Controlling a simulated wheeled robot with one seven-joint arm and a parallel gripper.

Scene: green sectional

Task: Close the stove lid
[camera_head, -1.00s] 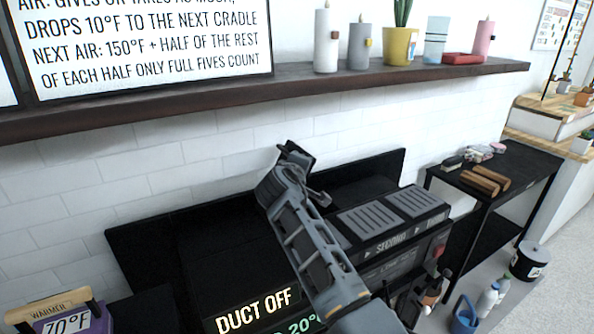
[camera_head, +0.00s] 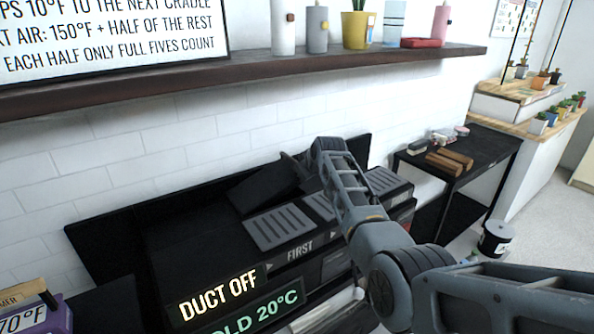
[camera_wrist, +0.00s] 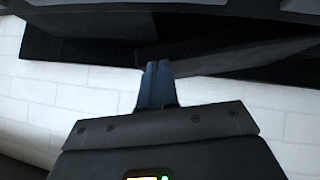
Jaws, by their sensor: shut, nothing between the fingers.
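The black stove (camera_head: 140,245) stands against the tiled wall, with a "DUCT OFF" display at its front. A dark slab, apparently the stove lid (camera_head: 262,187), sits tilted at the rear behind the grille marked "FIRST" (camera_head: 280,228). My gripper (camera_head: 292,160) is at the right upper edge of this slab, partly hidden by my arm. In the wrist view my gripper (camera_wrist: 157,72) is shut and empty, its tips close to the edge of a dark slab (camera_wrist: 235,55). I cannot tell whether they touch.
A wooden shelf (camera_head: 240,75) with candles and a yellow pot (camera_head: 356,30) runs above the stove. A black side table (camera_head: 490,148) with small items stands to the right. A purple warmer (camera_head: 45,318) is at lower left.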

